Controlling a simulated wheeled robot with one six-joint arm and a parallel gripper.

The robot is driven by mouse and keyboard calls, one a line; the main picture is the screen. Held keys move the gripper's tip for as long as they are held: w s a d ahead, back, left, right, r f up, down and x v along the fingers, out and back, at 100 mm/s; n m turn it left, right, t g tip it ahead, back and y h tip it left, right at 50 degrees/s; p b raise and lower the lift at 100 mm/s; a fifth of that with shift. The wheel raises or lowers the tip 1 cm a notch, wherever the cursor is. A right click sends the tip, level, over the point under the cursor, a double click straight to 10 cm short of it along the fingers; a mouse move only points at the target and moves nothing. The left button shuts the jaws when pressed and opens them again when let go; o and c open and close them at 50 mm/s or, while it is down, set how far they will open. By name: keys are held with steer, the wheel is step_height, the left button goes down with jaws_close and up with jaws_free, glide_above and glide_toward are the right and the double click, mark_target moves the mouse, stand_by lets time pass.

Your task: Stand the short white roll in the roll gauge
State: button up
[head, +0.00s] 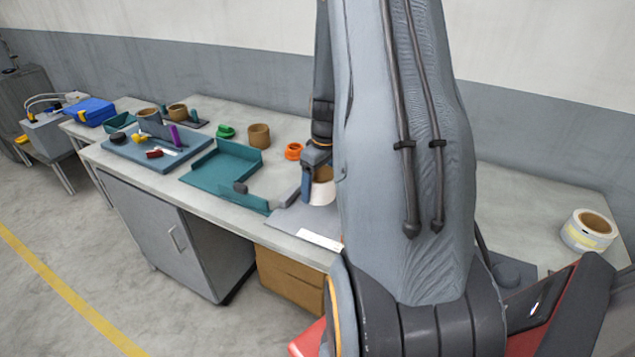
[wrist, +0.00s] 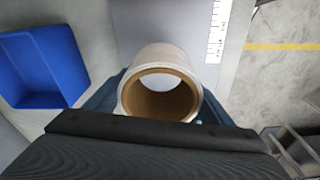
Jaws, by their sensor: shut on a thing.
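The short white roll with a brown core (head: 322,193) is held upright or nearly so by my gripper (head: 316,180). In the wrist view the roll (wrist: 160,56) sits between my gripper's blue-grey fingers (wrist: 160,95), its hollow core facing the camera. The roll gauge seems to be the grey plate (head: 287,221) with a white ruled strip at the table's front edge. The plate also shows in the wrist view (wrist: 140,20), beneath and beyond the roll. I cannot tell whether the roll touches it. My arm hides part of the plate in the head view.
A teal tray (head: 222,168) lies left of the gauge, with an orange ring (head: 293,151) and a brown roll (head: 259,136) behind. A blue-grey tray (head: 190,146) holds small items farther left. Another white roll (head: 590,231) stands at the far right. A blue bin (wrist: 75,55) shows in the wrist view.

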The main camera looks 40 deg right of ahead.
steer(key=b, duration=0.3)
glide_above(317, 208)
steer(key=shift+s+f, duration=0.15)
steer(key=shift+f, duration=1.05)
steer(key=shift+s+f, duration=0.1)
steer(key=shift+f, duration=1.05)
steer(key=shift+f, duration=0.55)
steer(key=o, duration=0.9)
steer(key=shift+b, duration=0.3)
steer(key=shift+r, duration=0.1)
steer(key=r+p, duration=0.2)
steer(key=r, duration=0.1)
steer(key=s+r+p, duration=0.1)
steer(key=r+p, duration=0.2)
steer(key=r, duration=0.1)
steer(key=r+p, duration=0.2)
steer(key=r, duration=0.1)
steer(key=shift+s+d+r+p, duration=0.1)
steer(key=shift+s+r+p, duration=0.1)
steer(key=shift+r+p, duration=0.15)
